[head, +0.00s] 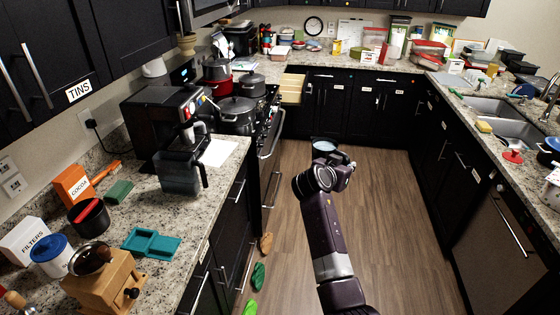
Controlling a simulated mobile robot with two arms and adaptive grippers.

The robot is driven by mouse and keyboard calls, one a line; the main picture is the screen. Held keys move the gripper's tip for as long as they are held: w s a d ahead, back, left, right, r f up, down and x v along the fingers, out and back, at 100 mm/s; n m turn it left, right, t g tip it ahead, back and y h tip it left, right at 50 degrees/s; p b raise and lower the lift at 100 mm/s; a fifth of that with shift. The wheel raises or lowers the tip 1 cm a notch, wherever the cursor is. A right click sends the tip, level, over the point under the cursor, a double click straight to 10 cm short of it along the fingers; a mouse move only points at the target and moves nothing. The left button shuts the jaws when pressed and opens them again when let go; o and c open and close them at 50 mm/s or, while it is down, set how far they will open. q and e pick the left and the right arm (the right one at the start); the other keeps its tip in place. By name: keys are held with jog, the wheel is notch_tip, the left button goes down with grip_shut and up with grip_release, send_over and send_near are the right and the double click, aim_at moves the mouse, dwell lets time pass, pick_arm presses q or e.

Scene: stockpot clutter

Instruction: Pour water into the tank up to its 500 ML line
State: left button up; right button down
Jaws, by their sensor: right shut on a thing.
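A dark translucent tank (180,174) with a handle on its right side stands upright on the left counter, in front of the black coffee machine (158,118). Its 500 ML line and any water in it cannot be made out. My right gripper (345,163) is over the open floor, well right of the tank and apart from it. It is shut on a dark-rimmed container (324,146) with a pale bluish inside, mostly hidden behind the gripper. Whether the container holds water is unclear. My left gripper is out of view.
The left counter holds a wooden grinder (103,283), a teal tray (151,244), a black canister (88,217) and a cocoa box (73,187). Pots stand on the stove (238,113) behind. A sink (489,105) is at the right. An open drawer (292,88) juts out at the back.

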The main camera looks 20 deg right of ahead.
jog(key=s+a+f+n+t+y+b, duration=0.1)
jog(key=s+f+n+t+y+b, duration=0.15)
jog(key=f, duration=0.25)
jog(key=s+a+f+n+t+y+b, duration=0.1)
jog(key=s+f+n+t+y+b, duration=0.1)
jog(key=f+n+t+y+b, duration=0.3)
pick_arm(q)
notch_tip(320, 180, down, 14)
jog(key=b, duration=0.5)
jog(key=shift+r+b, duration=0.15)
jog(key=shift+b, duration=0.25)
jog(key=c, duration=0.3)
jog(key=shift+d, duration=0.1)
pick_arm(e)
jog(key=s+a+r+n+g+y, duration=0.1)
jog(key=s+a+n+g+y, duration=0.2)
jog(key=s+a+n+y, duration=0.4)
jog(key=s+a+r+n+g+y, duration=0.1)
jog(key=s+a+n+g+y, duration=0.3)
jog(key=s+a, duration=0.9)
jog(key=a+n+y, duration=0.3)
jog(key=a, duration=0.4)
jog(key=shift+r+n+y, duration=0.15)
jog(key=shift+n+y, duration=0.2)
